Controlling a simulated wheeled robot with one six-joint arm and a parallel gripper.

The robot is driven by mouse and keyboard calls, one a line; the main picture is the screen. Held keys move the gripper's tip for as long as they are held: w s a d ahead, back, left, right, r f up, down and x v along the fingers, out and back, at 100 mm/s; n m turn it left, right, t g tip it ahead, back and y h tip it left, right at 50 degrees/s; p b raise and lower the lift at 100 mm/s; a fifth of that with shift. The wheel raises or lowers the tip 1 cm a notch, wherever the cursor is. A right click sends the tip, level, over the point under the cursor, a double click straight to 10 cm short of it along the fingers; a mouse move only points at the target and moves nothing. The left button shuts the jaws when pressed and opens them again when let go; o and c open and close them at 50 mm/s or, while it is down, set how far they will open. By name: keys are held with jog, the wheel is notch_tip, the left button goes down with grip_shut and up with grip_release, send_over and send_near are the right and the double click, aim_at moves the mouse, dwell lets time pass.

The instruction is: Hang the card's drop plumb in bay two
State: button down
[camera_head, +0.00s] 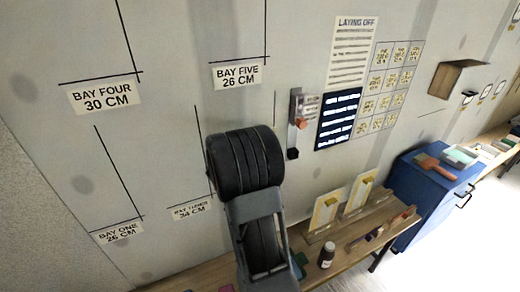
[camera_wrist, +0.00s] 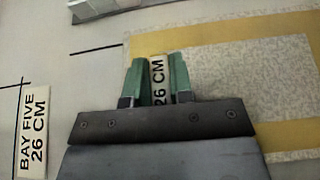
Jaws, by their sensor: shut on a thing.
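In the wrist view my gripper (camera_wrist: 160,85) has its green fingertips closed about a tag reading 26 CM (camera_wrist: 158,75). Beside it is a pale speckled drop (camera_wrist: 225,75) with yellow borders, which runs to the right in that picture, down the wall. Its join to the tag is partly hidden by the fingers. In the head view my arm hides gripper and drop. A lower bay label (camera_head: 192,210) reads 34 CM; its bay name is hard to read. A plumb line (camera_head: 203,150) stands above it. The dark card (camera_head: 338,118) is too small to read.
The bay five label (camera_head: 237,76) is above, also in the wrist view (camera_wrist: 32,130). Bay four (camera_head: 103,96) and bay one (camera_head: 117,232) are at left. Two yellow-edged drops (camera_head: 325,213) stand on the bench. A bottle (camera_head: 327,255) and blue cabinet (camera_head: 425,205) are at right.

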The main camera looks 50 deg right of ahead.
jog(key=shift+w+d, duration=0.3)
jog(key=shift+w, duration=0.4)
jog(key=shift+w+d, duration=0.25)
jog(key=shift+w, duration=0.45)
dwell(0.8)
jog(key=c, duration=0.9)
grip_release()
jog(key=a+b, duration=0.1)
jog(key=a, duration=0.3)
jog(key=a+b, duration=0.1)
jog(key=a, duration=0.4)
jog(key=a+b, duration=0.1)
jog(key=a, duration=0.3)
jog(key=shift+s+a, duration=0.3)
jog(key=shift+a, duration=0.1)
